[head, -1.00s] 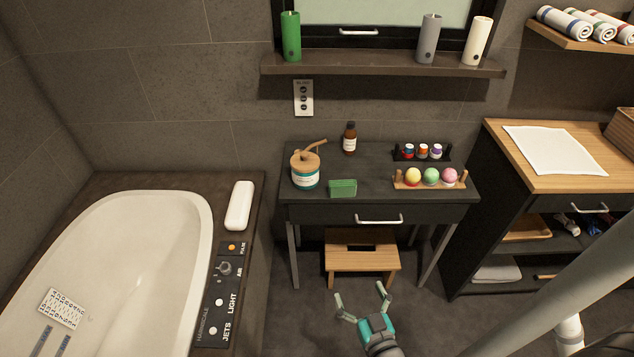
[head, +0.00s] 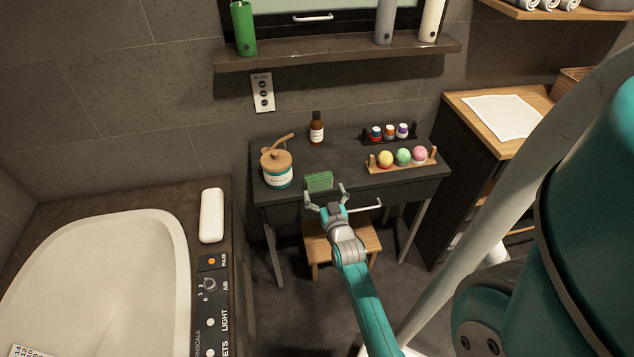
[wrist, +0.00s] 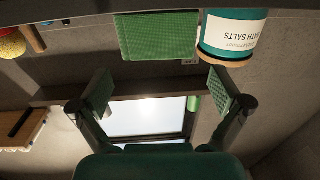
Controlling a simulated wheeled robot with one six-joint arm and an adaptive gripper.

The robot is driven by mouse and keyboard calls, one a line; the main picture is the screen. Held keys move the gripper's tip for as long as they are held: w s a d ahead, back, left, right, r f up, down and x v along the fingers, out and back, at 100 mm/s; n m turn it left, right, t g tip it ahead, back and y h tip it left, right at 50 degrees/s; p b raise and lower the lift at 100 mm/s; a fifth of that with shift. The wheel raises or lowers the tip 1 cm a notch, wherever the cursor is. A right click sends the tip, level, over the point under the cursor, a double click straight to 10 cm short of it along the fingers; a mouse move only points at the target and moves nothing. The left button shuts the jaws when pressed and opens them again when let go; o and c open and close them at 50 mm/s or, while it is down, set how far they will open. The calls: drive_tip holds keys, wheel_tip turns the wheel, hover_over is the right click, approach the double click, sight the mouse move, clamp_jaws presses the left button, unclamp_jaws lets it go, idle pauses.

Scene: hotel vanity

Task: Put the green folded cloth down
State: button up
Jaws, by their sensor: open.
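The green folded cloth (head: 319,181) lies on the dark vanity table near its front edge, just right of the bath salts jar. My gripper (head: 325,197) is open and empty, just in front of the cloth at the table's front edge. In the wrist view, the cloth (wrist: 158,37) shows beyond and between the two spread fingers of my gripper (wrist: 165,92). The fingers appear apart from it.
The bath salts jar (head: 277,169) stands close left of the cloth. A brown bottle (head: 316,128) stands behind. A wooden rack of coloured balls (head: 402,160) is to the right. A drawer handle (head: 364,207) and a wooden stool (head: 342,243) are below.

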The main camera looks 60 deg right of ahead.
sight(320, 180)
drive_tip(key=shift+x, duration=3.1)
drive_tip(key=c, duration=0.8)
